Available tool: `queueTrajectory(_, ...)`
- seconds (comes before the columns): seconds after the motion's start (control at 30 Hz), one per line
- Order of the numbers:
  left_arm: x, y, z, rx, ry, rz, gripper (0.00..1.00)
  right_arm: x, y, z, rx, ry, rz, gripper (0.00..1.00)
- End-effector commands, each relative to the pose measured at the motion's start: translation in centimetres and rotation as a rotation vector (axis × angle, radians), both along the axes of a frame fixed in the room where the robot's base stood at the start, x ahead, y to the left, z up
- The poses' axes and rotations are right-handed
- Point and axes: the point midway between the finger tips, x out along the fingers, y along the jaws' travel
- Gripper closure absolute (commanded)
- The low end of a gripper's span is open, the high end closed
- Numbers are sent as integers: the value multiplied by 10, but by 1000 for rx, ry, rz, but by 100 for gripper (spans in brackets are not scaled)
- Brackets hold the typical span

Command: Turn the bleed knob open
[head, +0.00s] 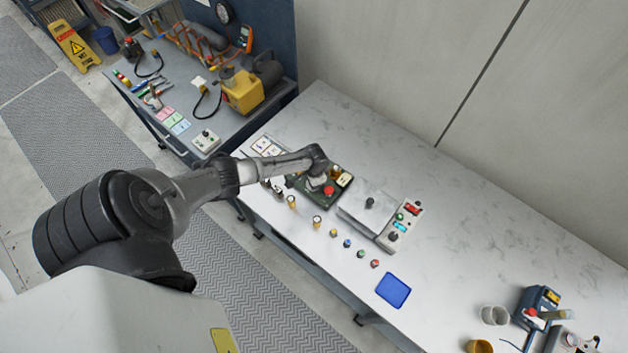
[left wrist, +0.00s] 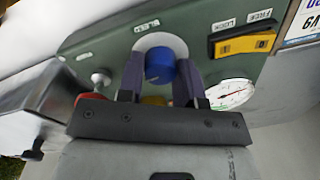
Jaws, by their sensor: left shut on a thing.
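The blue bleed knob (left wrist: 159,68) sits on a pale round disc on a green panel (left wrist: 100,53), under a BLEED label. My left gripper (left wrist: 159,78) is shut on the knob, with one dark finger on each side. In the head view my left gripper (head: 317,168) is over the dark green unit (head: 308,198) on the white bench, and the arm hides the knob there. My right gripper is in neither view.
The panel also carries a yellow lever (left wrist: 245,44) by LOCK and FREE labels, a round gauge (left wrist: 232,94) and a small silver knob (left wrist: 101,78). A metal plate (head: 365,203), small knobs and a blue mat (head: 393,290) lie to the right. The bench's back right is clear.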

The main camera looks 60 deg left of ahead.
Motion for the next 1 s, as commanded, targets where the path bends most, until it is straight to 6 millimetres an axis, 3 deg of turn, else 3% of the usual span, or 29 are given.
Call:
queueTrajectory(0.03, 0, 0, 0, 1, 0, 0, 91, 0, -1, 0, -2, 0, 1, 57)
queueTrajectory(0.07, 0, 0, 0, 1, 0, 0, 65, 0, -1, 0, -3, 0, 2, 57)
queueTrajectory(0.3, 0, 0, 0, 1, 0, 1, 42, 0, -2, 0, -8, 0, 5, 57)
queueTrajectory(0.67, 0, 0, 6, 0, -2, 1, 42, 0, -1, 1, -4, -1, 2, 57)
queueTrajectory(1.0, 0, -2, 61, 3, -2, -3, 42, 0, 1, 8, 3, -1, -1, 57)
